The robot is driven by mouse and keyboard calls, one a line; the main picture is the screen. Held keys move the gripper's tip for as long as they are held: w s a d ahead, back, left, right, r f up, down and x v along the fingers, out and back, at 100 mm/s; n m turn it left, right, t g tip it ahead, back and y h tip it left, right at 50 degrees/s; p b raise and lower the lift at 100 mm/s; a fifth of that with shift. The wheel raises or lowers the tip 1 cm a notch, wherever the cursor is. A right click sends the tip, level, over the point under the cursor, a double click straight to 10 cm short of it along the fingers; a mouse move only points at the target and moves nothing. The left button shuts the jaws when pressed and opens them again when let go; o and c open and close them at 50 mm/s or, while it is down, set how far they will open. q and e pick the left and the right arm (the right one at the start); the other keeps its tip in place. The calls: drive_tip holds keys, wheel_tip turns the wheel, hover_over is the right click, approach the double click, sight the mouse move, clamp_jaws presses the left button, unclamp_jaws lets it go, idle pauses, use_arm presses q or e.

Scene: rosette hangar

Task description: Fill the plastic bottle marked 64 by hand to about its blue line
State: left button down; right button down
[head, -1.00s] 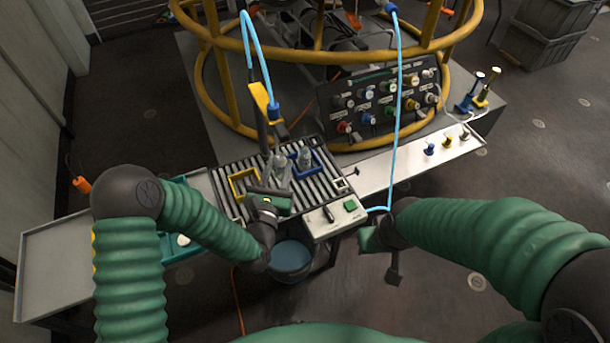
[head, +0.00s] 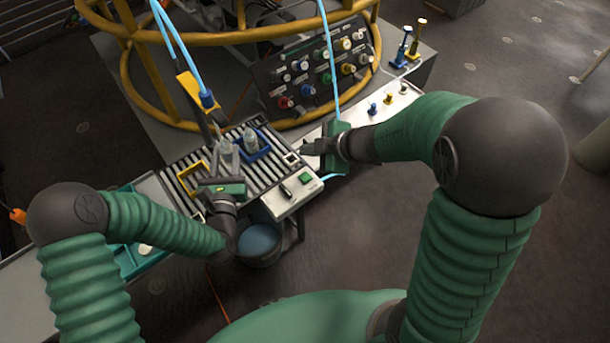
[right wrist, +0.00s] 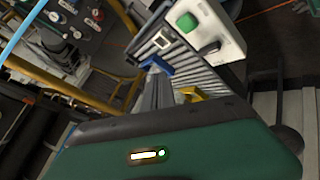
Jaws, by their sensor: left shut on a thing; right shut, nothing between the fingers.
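A clear bottle (head: 228,157) stands on the slatted grate below the blue-tipped nozzle (head: 208,100). My left gripper (head: 226,168) is shut on this bottle from the near side. I cannot read a 64 or make out a blue line on either bottle. My right gripper (head: 306,147) is shut and empty, just right of the grate, apart from both bottles. In the right wrist view its closed fingers (right wrist: 155,82) point toward the grate and the blue bracket (right wrist: 157,64).
A yellow bracket (head: 190,178) sits on the grate (head: 282,174). A white box with a black lever (head: 286,190) and green button (head: 305,178) adjoins it. A bucket (head: 260,243) stands below. A knob panel (head: 318,70) and yellow frame rise behind; blue hoses hang nearby.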

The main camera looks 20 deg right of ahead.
sight(308, 178)
drive_tip(key=shift+f, duration=0.1)
drive_tip(key=shift+f, duration=4.3)
drive_tip(key=shift+f, duration=0.15)
drive_tip(key=shift+f, duration=0.25)
drive_tip(key=shift+f, duration=0.45)
idle(0.3)
drive_tip(key=shift+r, duration=0.1)
idle(0.4)
drive_tip(key=shift+r, duration=0.8)
drive_tip(key=shift+r, duration=2.55)
